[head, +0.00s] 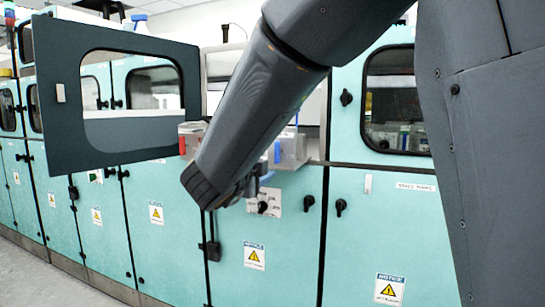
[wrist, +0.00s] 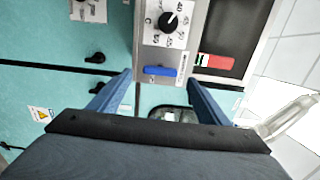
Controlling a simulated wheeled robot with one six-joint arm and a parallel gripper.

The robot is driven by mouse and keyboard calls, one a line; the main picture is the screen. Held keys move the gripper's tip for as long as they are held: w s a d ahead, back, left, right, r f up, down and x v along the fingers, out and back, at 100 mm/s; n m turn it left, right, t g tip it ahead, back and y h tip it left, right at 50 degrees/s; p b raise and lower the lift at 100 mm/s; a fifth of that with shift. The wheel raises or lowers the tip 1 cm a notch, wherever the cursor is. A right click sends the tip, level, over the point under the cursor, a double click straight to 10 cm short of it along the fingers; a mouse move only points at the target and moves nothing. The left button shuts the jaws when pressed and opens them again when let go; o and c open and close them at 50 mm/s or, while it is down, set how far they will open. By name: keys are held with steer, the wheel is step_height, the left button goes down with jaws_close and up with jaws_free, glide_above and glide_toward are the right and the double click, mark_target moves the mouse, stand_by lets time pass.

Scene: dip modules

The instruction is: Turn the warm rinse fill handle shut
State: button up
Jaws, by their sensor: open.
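A blue handle (wrist: 160,70) lies across a grey panel box (wrist: 146,45) in the wrist view, beside a small label too small to read. It also shows in the head view (head: 277,151). A red handle (wrist: 217,61) is further right in the wrist view; a red handle (head: 182,145) shows at the left in the head view. I cannot tell from the labels which one is the warm rinse fill handle. My gripper (wrist: 160,79) is open, its blue fingers spread to either side of the blue handle's line, with nothing visibly held. In the head view my gripper (head: 252,186) is partly hidden by my wrist.
A black dial knob (wrist: 170,21) is on the same panel. A white plate with a knob (head: 264,204) is below the box. An open dark window door (head: 60,120) stands out at the left. Teal cabinets with black latches (head: 341,206) line the wall.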

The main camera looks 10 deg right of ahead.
steer(key=v, duration=0.3)
steer(key=shift+s+a, duration=0.2)
steer(key=shift+s, duration=0.15)
steer(key=s+a+f+n+g+y+p, duration=0.1)
steer(key=a+f+n+g+y+p, duration=0.1)
steer(key=f+n+y, duration=0.5)
steer(key=s+a+f+n+g+y+p, duration=0.2)
steer(key=f+n+y, duration=0.2)
steer(key=f+n, duration=0.45)
steer(key=s+d+f+n+g+p, duration=0.1)
steer(key=s+d+f+n+g, duration=0.2)
steer(key=s, duration=0.5)
steer(key=s+d+f+n+g, duration=0.3)
steer(key=s+f+g, duration=0.1)
steer(key=s, duration=0.4)
steer(key=s+d+f+n+g+p, duration=0.1)
steer(key=s+d+f+n+g, duration=0.2)
steer(key=s, duration=0.6)
steer(key=shift+f+n+g+p, duration=0.3)
steer(key=shift+n, duration=0.15)
